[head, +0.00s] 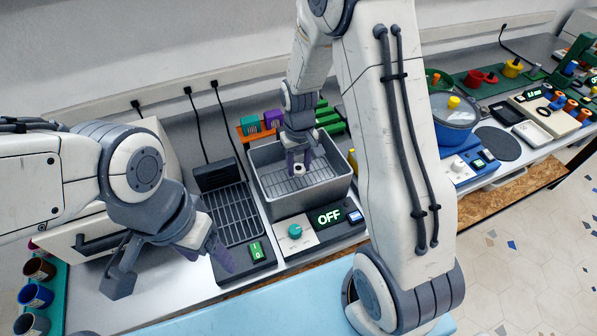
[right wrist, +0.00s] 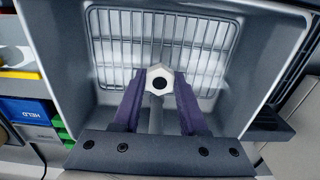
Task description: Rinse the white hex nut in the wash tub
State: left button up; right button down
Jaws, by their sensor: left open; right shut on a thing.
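The white hex nut (right wrist: 159,79) is between the fingertips of my right gripper (right wrist: 158,92) in the right wrist view. The gripper is shut on it and points down into the grey wash tub (head: 335,188). In the head view the nut (head: 299,169) shows small and pale inside the tub, above the wire rack on its floor (right wrist: 112,52). I cannot tell how far above the rack it is. My left gripper (head: 172,268) is open and empty, at the left near the counter's front edge, apart from the tub.
A control panel reading OFF (head: 328,217) with a teal knob is in front of the tub. A black drying grid (head: 232,215) with a green switch is left of it. A blue round tub (head: 453,112) stands to the right. Colored cups (head: 36,296) stand at far left.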

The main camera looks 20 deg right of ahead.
notch_tip(320, 180, up, 10)
jog(key=p, duration=0.7)
jog(key=shift+f+p, duration=0.2)
jog(key=shift+p, duration=0.1)
dwell(1.8)
notch_tip(320, 180, up, 4)
jog(key=p, duration=0.4)
send_over(299, 169)
dwell(0.3)
